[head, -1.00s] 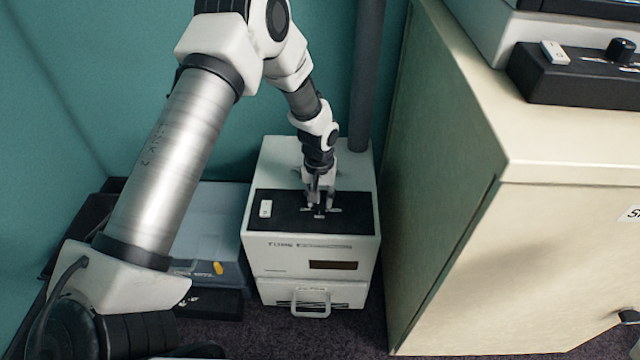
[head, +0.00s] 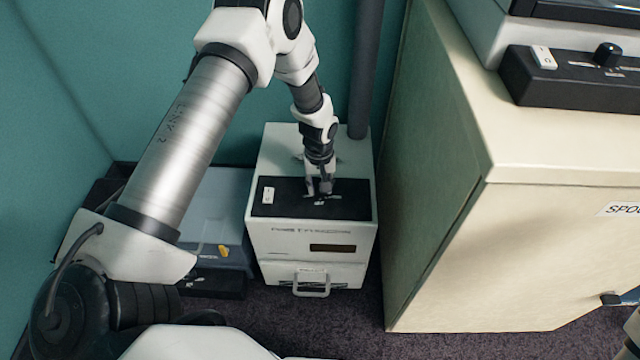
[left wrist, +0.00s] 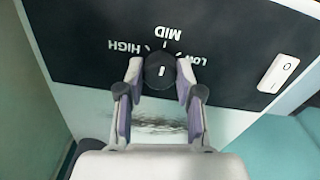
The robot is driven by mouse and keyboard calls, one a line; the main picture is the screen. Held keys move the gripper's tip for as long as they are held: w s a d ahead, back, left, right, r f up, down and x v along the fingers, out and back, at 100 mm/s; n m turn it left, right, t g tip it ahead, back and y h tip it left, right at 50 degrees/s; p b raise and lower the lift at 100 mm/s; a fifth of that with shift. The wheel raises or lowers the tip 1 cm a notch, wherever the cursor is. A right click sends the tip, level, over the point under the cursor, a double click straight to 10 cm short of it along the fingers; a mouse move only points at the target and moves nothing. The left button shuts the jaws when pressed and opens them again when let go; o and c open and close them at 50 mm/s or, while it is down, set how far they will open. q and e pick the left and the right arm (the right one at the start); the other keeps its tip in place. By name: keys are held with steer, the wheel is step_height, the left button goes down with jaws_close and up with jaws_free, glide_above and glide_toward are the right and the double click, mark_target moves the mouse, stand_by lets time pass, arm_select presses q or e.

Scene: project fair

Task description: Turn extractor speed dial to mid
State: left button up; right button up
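The extractor (head: 290,240) is a white box on the floor with a black top panel (head: 350,200). In the left wrist view its round black speed dial (left wrist: 160,72) has a short white mark pointing roughly at the MID label (left wrist: 170,33). HIGH (left wrist: 126,47) is to the left and LOW (left wrist: 190,58) to the right, printed upside down in this view. My left gripper (head: 321,192) reaches down to the panel. In the left wrist view its fingertips (left wrist: 160,74) sit on both sides of the dial and appear to touch it.
A white rocker switch (left wrist: 278,74) is on the same panel. A drawer handle (head: 311,283) sticks out of the extractor's front. A beige cabinet (head: 440,200) stands close on the right, a grey pipe (head: 366,70) behind, and a grey-blue bin (head: 222,215) on the left.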

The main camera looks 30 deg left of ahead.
arm_select(q)
steer(key=o, duration=0.3)
step_height(320, 180, up, 12)
stand_by(0.3)
steer(key=shift+s+a, duration=0.1)
